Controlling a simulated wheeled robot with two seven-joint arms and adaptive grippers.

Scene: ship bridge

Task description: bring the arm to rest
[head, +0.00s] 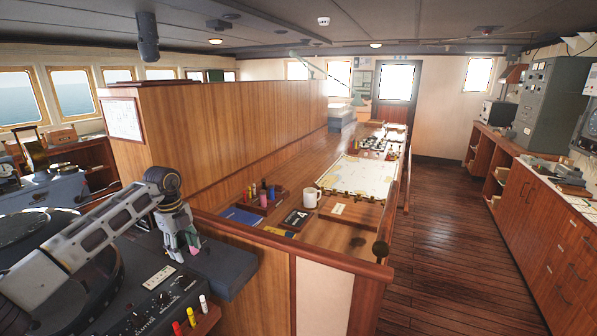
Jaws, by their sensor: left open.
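My left arm comes in from the lower left, over the dark console. My left gripper (181,246) is at its end, pointing down in front of the near end of the wooden partition. Its jaws are open. A small pink patch shows by the fingertips; I cannot tell what it is. I see nothing held. My right gripper is not in view.
The chart table (330,232) holds a white mug (311,197), a chart (358,177) and a pen tray (262,197). The wooden floor (450,240) is clear.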

